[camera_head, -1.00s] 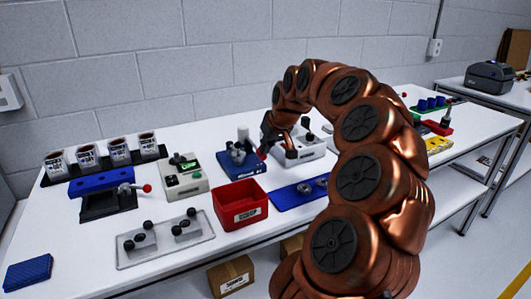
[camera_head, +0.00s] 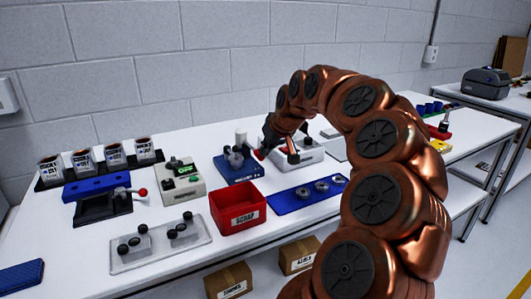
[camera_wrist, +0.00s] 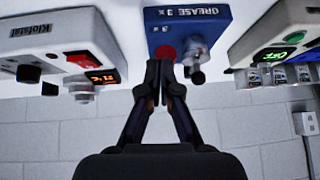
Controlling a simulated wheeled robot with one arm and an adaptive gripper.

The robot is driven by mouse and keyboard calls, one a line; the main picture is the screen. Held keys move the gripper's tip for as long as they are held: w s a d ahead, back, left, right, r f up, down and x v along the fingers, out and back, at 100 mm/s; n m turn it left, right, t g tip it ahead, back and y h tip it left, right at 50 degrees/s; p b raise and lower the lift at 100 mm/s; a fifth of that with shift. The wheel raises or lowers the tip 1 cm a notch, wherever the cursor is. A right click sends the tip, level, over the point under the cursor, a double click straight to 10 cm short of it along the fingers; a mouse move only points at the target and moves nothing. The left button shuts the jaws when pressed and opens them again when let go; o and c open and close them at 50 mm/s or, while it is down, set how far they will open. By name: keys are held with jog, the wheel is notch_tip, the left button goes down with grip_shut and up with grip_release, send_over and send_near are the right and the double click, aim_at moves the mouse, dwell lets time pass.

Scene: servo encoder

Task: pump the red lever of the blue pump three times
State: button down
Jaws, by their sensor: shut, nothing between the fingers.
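The blue pump (camera_head: 241,174) stands on the white table, left of my gripper in the head view. In the wrist view the blue pump (camera_wrist: 200,25) appears upside down, with "GREASE 3x" lettering and a grey metal fitting. The red knob of its lever (camera_wrist: 165,53) lies just beyond my fingertips, close to the pump's body. The red knob also shows in the head view (camera_head: 258,154), beside my fingers. My gripper (camera_wrist: 163,72) is shut and empty, its tips near or against the knob. I cannot tell whether they touch. The lever's shaft is mostly hidden.
A white device with a red switch (camera_head: 298,155) stands close right of the pump, and a device with a green display (camera_head: 180,180) stands left. A red scrap bin (camera_head: 238,207) and a blue tray with metal rings (camera_head: 300,196) are in front.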

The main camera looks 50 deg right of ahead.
jog(key=w+v, duration=0.1)
jog(key=v, duration=1.1)
jog(key=shift+d+r, duration=0.3)
jog(key=shift+r, duration=0.1)
dwell(0.4)
jog(key=s+a+f+n+g+y, duration=0.15)
jog(key=a+f, duration=0.35)
jog(key=a, duration=0.8)
jog(key=a+f+n+g+y, duration=0.15)
jog(key=a+f, duration=0.35)
jog(key=a, duration=0.7)
jog(key=s+a+f+g+h, duration=0.1)
jog(key=s+a+f+g, duration=0.3)
jog(key=s+a+f, duration=0.5)
jog(key=s+a+f+g, duration=0.25)
jog(key=s+f, duration=0.45)
jog(key=s, duration=0.6)
jog(key=s+p+v, duration=0.3)
jog(key=p+v, duration=1)
jog(key=v, duration=0.2)
jog(key=shift+w+r+p, duration=0.3)
jog(key=shift+p, duration=0.05)
